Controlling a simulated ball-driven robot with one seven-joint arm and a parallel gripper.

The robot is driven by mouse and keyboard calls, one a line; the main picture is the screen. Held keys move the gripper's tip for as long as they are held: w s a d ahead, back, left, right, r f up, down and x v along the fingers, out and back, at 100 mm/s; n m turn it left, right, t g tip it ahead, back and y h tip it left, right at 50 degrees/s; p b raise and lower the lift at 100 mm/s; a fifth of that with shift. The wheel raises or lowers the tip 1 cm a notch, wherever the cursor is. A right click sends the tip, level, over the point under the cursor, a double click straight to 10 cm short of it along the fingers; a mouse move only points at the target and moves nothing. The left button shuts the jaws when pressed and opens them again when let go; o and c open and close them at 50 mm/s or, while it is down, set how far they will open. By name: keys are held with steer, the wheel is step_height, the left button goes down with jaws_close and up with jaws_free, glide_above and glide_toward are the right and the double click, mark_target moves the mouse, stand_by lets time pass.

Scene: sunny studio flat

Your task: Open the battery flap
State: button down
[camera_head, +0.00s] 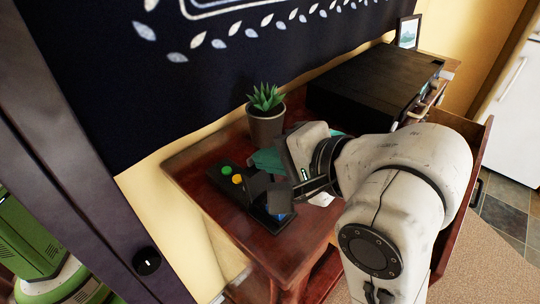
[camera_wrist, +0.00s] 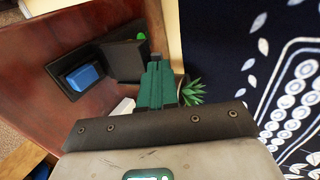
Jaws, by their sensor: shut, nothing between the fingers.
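The black battery device (camera_head: 248,202) lies on the red-brown table, with a green and a yellow button on its far-left end. Its dark flap (camera_head: 257,184) stands raised; the wrist view shows the flap (camera_wrist: 122,60) upright beside an open compartment. A blue block (camera_wrist: 84,77) sits in that compartment, and a bit of the blue block (camera_head: 281,215) shows in the head view.
A potted succulent (camera_head: 266,122) stands behind the device, near the wall. A large black box (camera_head: 372,84) fills the table's back right. The table's left front corner is bare.

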steer(key=a+r+h+p, duration=0.1)
steer(key=p, duration=0.4)
steer(key=shift+w+g, duration=0.35)
steer(key=shift+g, duration=0.05)
steer(key=shift+w+a+f+p, duration=0.35)
steer(key=shift+a+p, duration=0.1)
steer(key=shift+p, duration=0.7)
steer(key=shift+d, duration=0.1)
